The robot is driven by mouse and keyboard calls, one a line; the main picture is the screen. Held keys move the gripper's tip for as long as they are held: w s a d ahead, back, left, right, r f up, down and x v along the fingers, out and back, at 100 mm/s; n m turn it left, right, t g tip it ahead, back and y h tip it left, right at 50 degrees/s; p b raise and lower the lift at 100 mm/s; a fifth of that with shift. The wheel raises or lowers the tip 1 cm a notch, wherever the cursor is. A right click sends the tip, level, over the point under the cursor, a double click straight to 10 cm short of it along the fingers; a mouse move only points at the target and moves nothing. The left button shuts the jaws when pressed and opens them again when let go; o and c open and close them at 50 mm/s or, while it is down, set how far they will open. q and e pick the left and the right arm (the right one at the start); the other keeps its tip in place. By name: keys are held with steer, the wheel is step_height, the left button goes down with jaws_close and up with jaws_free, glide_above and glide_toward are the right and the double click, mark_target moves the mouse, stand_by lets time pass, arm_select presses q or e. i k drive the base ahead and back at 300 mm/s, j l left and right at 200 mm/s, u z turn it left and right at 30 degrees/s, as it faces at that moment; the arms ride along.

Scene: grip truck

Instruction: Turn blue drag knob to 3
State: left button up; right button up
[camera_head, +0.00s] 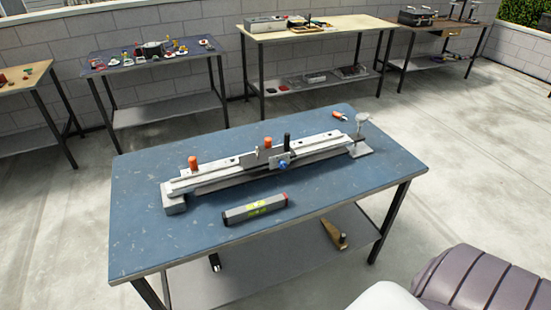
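The blue drag knob (283,164) is a small round blue knob on the front of a grey plate in the middle of a long metal rail device (230,176). The device lies lengthwise across the blue-topped table (140,230). Two orange knobs (193,162) and a black upright handle (287,141) stand on its top. The number marks around the blue knob are too small to read. Neither gripper shows, and nothing touches the device.
A grey spirit level (255,209) with yellow-green vials lies in front of the device. A small orange-handled item (340,116) lies at the table's back right. Other workbenches (115,67) stand along the block wall. The concrete floor between is clear.

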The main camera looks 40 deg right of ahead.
mark_target(282, 165)
steer(key=z, duration=1.25)
